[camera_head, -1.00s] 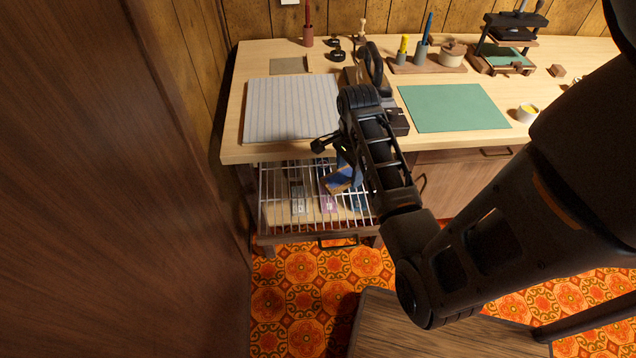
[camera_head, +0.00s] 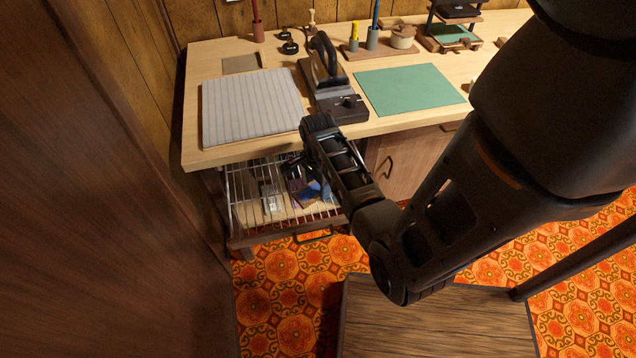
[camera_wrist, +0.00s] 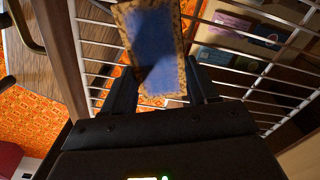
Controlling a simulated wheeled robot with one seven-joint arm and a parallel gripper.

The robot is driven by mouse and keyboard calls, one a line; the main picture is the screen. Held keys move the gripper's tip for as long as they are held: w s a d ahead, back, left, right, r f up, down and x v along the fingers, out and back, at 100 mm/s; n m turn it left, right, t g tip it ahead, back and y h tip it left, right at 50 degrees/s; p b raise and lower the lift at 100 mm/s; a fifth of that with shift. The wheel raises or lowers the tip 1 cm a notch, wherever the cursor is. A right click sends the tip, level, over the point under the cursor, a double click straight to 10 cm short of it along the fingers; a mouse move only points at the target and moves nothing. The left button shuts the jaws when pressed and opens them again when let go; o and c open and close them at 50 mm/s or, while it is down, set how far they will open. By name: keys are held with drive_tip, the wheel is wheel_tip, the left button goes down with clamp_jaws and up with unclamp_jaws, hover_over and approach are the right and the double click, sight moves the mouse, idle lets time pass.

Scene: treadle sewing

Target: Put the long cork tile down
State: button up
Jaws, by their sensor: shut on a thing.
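The long cork tile (camera_wrist: 152,45) has a speckled tan cork rim and a blue face. In the wrist view it stands out between the two fingers of my gripper (camera_wrist: 161,72), which is shut on it. In the head view my gripper (camera_head: 297,166) is over the open wire drawer (camera_head: 240,205) below the worktop's front edge. The tile is mostly hidden or too dark to make out there. In the wrist view the drawer's wires run behind and beside the tile. I cannot tell whether the tile touches them.
Flat packets (camera_head: 272,198) lie in the drawer, with purple and blue ones in the wrist view (camera_wrist: 232,24). Above are a striped pad (camera_head: 250,105), a black iron-like tool (camera_head: 326,62) and a green mat (camera_head: 408,88). A wooden panel (camera_head: 120,190) stands close on the left.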

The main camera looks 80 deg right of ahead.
drive_tip(key=shift+f, duration=0.1)
drive_tip(key=o, duration=1)
